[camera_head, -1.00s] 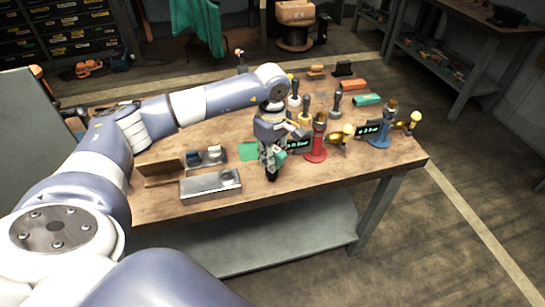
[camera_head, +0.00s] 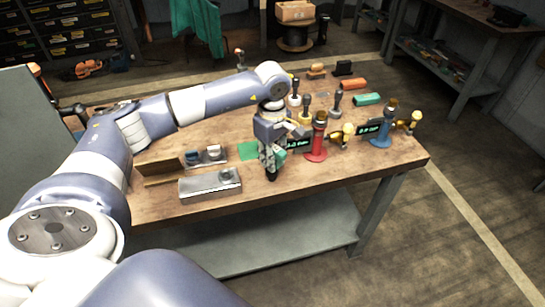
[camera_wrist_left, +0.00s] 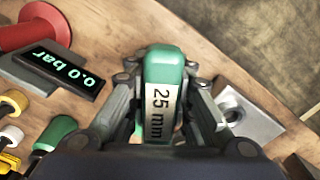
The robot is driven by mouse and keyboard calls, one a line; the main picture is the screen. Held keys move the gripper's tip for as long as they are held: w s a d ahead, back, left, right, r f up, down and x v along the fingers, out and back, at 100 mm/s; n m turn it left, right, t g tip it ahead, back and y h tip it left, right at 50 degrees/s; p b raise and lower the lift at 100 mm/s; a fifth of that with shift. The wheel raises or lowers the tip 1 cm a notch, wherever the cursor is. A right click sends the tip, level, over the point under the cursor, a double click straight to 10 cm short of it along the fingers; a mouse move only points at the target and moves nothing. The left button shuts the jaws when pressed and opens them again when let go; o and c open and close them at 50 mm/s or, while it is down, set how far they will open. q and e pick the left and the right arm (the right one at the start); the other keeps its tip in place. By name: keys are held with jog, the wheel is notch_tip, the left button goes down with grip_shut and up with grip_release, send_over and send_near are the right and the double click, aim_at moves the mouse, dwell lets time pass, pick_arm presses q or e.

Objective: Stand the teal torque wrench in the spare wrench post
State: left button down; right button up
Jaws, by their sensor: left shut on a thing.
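My left gripper (camera_head: 271,167) is over the front part of the workbench and shut on a teal piece marked "25 mm", which I take for the torque wrench (camera_wrist_left: 163,68). In the left wrist view the teal piece sits between the two fingers (camera_wrist_left: 163,105). In the head view only a little teal (camera_head: 281,154) shows beside the fingers, and the rest is hidden. A grey metal block (camera_head: 208,187) with a round fitting lies left of the gripper. Its ringed hole shows in the left wrist view (camera_wrist_left: 231,116). I cannot tell which thing is the spare wrench post. My right gripper is out of view.
A red stand (camera_head: 317,150) with a bar display is close right of the gripper. A blue stand (camera_head: 380,138) is farther right. Several black-knobbed pieces (camera_head: 306,106) stand behind. The front right bench top is clear.

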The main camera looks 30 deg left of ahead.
pick_arm(q)
jog(key=shift+f, duration=0.15)
jog(key=shift+f+b, duration=0.95)
jog(key=shift+f, duration=0.05)
jog(key=c, duration=1.3)
grip_release()
jog(key=shift+c, duration=0.2)
